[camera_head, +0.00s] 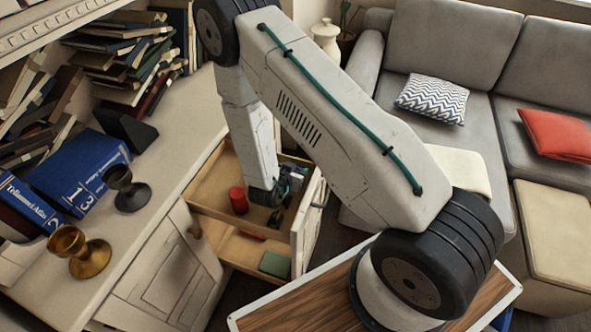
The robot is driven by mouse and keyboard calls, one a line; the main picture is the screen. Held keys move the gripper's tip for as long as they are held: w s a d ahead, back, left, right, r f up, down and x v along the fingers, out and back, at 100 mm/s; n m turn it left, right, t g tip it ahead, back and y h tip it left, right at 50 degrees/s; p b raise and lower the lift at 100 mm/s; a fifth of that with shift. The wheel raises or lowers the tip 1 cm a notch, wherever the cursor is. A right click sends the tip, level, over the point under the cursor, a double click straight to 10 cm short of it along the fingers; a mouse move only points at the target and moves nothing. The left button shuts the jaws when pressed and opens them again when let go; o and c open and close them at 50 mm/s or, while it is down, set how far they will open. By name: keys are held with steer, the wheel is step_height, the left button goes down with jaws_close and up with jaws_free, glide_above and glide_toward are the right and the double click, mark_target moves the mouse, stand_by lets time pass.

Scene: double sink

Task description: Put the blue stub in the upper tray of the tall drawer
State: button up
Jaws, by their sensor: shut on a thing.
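The tall drawer (301,235) is pulled out of the white cabinet, its front panel on the right. Its upper tray (212,190) is a wooden box holding an upright red cylinder (238,200) at the left. My gripper (275,217) points down over the right part of the upper tray, right of the red cylinder and near the front panel. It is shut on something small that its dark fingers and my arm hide. I cannot make out a blue stub or its contact with the tray.
The lower tray (232,250) holds a green block (275,263) and a flat red thing (252,236). A grey sofa is behind.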

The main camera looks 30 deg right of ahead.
steer(key=o, duration=1)
steer(key=shift+f, duration=0.1)
steer(key=shift+c, duration=0.2)
